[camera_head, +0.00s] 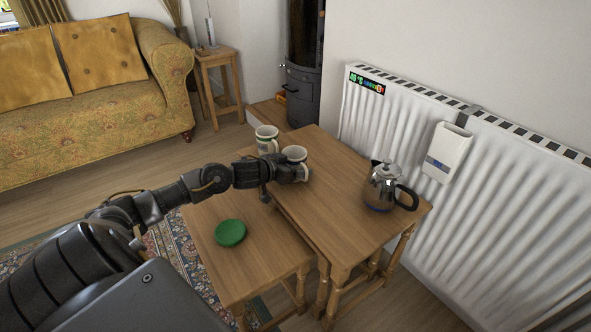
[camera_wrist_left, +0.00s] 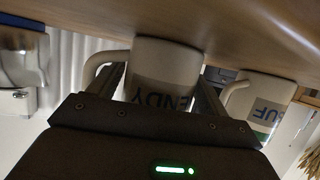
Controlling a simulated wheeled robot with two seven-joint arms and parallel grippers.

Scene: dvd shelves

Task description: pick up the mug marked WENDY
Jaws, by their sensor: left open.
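In the left wrist view, which is upside down, the WENDY mug (camera_wrist_left: 166,62) shows the letters "ENDY"; the first letter is hidden. My left gripper (camera_head: 297,172) is at this mug, open, with a finger on either side of it. Whether the fingers touch it I cannot tell. The mug's handle is on the left in the wrist view. My right gripper is not in view.
A second, green-banded mug (camera_head: 266,138) stands close behind; its lettering partly shows in the wrist view (camera_wrist_left: 262,105). A metal pot with a black handle (camera_head: 383,187) stands at the table's right, near the radiator (camera_head: 470,170). A green dish (camera_head: 230,232) lies on the lower table (camera_head: 240,277).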

